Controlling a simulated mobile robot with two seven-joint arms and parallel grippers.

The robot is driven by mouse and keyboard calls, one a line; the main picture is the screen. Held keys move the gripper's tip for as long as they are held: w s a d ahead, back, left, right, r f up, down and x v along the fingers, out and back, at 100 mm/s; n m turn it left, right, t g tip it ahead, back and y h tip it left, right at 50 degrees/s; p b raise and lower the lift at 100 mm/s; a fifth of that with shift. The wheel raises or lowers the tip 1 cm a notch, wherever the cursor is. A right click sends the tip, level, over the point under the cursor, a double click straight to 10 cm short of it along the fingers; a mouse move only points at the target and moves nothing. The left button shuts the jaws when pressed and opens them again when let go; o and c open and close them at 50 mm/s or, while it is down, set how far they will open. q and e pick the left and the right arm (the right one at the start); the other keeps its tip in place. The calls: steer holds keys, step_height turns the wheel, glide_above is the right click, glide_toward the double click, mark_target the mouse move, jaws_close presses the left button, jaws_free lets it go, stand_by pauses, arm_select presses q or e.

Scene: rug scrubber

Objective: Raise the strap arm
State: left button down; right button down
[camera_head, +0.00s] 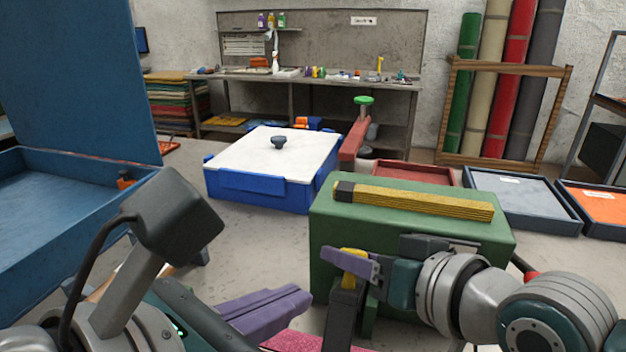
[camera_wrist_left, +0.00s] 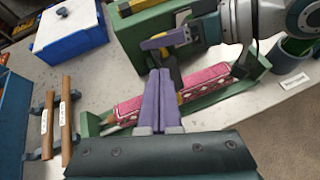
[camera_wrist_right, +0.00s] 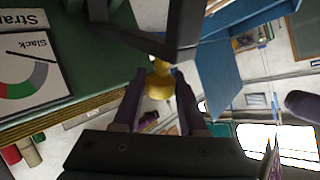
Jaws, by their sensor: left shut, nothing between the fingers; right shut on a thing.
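A dark arm with a yellow knob, which I take for the strap arm (camera_head: 342,312), stands at the front of the green box (camera_head: 445,242). My right gripper (camera_head: 352,264) is shut on the yellow knob, which shows between its purple fingers in the right wrist view (camera_wrist_right: 159,84). The arm's pivot is hidden. My left gripper (camera_head: 300,300) is shut and empty. In the left wrist view its fingers (camera_wrist_left: 160,90) overlap a pink patterned roll (camera_wrist_left: 205,82) in a green cradle (camera_wrist_left: 255,66). I cannot tell whether they touch it.
A "Slack" gauge label (camera_wrist_right: 30,60) is on the green box. A yellow-black bar (camera_head: 420,200) lies on its top. A blue box with a white lid (camera_head: 262,160) stands behind. A red lever with a green knob (camera_head: 355,138) rises beyond. A blue tray (camera_head: 50,215) is at left.

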mark_target(331, 295)
arm_select(q)
steer(key=x, duration=0.9)
steer(key=shift+w+d+f, duration=0.1)
steer(key=shift+w+d, duration=0.1)
